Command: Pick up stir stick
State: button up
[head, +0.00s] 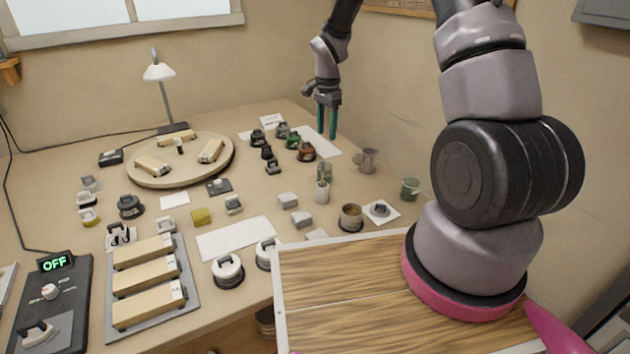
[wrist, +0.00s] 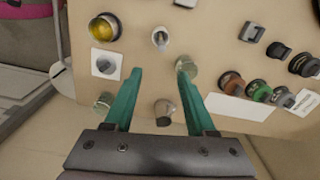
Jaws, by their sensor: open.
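I cannot make out a stir stick for certain. A small white holder (head: 322,192) stands on the bench with something thin upright in it; the same holder shows from above in the wrist view (wrist: 160,38), with a grey piece in it. My gripper (head: 327,120) hangs over the back right of the bench, fingers pointing down. In the wrist view its two green fingers (wrist: 158,72) are wide apart with nothing held. A greenish glass jar (wrist: 187,66) shows by the right fingertip, and a metal mug (wrist: 164,110) appears between the fingers, below them.
An amber-filled jar (head: 350,218), a white card with a grey piece (head: 381,210) and a green jar (head: 410,188) stand near the right edge. Several dark-capped pieces (head: 305,151) are at the back. A round turntable (head: 180,177) and lamp (head: 158,72) are left.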

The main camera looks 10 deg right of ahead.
send_over(323, 172)
jog(key=w, duration=0.1)
notch_tip(323, 172, down, 7)
jog(key=shift+d+f, duration=0.1)
jog(key=shift+f, duration=2.75)
jog(key=shift+s, duration=0.1)
grip_shut()
